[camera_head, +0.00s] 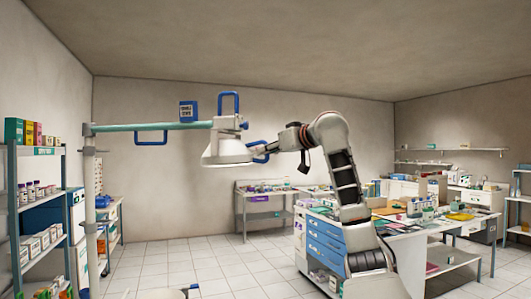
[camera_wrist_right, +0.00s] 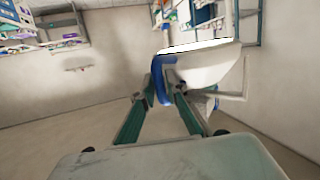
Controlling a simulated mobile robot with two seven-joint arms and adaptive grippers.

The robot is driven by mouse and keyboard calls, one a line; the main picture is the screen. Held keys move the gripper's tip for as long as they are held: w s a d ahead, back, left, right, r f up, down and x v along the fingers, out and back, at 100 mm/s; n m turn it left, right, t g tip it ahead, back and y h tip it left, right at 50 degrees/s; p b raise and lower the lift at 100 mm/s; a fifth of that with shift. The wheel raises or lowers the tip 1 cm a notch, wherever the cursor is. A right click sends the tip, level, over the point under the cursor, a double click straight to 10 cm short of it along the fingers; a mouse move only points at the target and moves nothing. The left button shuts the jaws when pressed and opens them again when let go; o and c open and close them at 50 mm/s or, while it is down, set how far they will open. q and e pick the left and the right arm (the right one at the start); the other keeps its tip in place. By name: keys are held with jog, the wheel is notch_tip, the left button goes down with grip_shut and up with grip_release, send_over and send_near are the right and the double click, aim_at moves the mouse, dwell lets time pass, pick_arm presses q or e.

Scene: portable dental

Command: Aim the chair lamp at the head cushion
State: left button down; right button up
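The chair lamp (camera_head: 228,148) is a white, dish-like head hanging at the end of a pale green arm (camera_head: 150,126), its wide face turned mostly downward. It has blue handles; the right-hand one (camera_head: 260,151) is at my right gripper (camera_head: 257,149). In the right wrist view the lamp head (camera_wrist_right: 205,66) lies just beyond the fingers, and the blue handle (camera_wrist_right: 162,82) sits between the fingertips, which appear closed on it. The head cushion cannot be made out; only a small blue-and-white part shows at the bottom edge of the head view. My left gripper is not in view.
The lamp arm runs from a white post (camera_head: 90,205) at left, beside a stocked shelf (camera_head: 38,210). A blue-drawer cabinet (camera_head: 325,243) and cluttered table (camera_head: 430,228) stand right. A bench (camera_head: 262,189) is at the back wall. The tiled floor (camera_head: 215,258) below the lamp looks clear.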

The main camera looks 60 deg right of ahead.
jog(key=shift+o, duration=0.7)
jog(key=shift+s, duration=0.15)
jog(key=v, duration=1.1)
jog(key=shift+s+a, duration=0.2)
jog(key=shift+s, duration=0.15)
jog(key=shift+r, duration=0.1)
